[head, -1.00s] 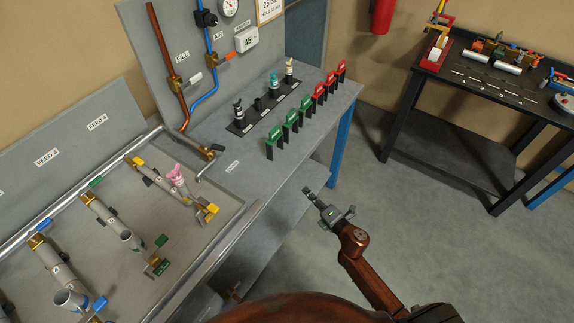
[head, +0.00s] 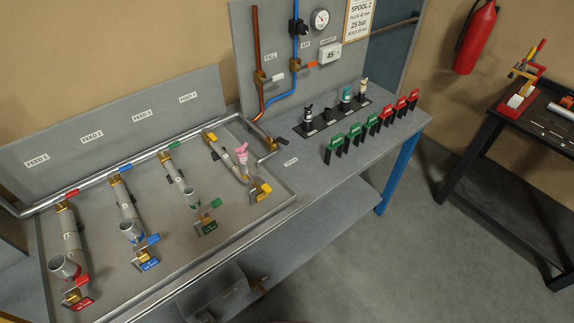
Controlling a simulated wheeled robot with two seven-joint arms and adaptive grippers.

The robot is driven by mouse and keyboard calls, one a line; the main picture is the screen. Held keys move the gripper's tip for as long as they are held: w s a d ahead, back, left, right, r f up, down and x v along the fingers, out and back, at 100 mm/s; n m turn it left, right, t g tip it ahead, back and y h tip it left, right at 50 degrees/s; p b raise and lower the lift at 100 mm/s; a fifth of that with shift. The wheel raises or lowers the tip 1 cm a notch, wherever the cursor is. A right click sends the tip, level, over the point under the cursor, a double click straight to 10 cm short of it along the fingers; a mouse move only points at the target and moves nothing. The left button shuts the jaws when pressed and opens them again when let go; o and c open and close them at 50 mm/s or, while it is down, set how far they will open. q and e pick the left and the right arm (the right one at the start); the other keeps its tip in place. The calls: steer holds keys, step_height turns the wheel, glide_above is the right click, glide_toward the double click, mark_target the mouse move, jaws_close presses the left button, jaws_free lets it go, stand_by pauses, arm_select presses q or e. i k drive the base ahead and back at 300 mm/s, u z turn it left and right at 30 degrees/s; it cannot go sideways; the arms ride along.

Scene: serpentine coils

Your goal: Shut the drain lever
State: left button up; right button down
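A brass valve (head: 270,144) sits at the right end of the long manifold pipe, with a short bent pipe below it. The small white label (head: 290,161) beside it on the bench is too small to read with certainty, so I cannot confirm that this is the drain valve. Its lever position is not clear. Two more valves are on the upright panel: one by the FILL label (head: 270,57) with a pale lever (head: 277,77), and one on the blue pipe with an orange lever (head: 310,65). Neither of my grippers is in view.
The tray (head: 222,237) holds several coil pipes with coloured tags. Black-and-green and black-and-red clips (head: 354,135) and a black rack (head: 329,121) stand on the bench's right part. A black table (head: 480,160) stands at the right, with open floor (head: 430,250) between.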

mark_target(271, 136)
steer(key=u, duration=0.85)
steer(key=i, duration=0.75)
steer(key=z, duration=0.8)
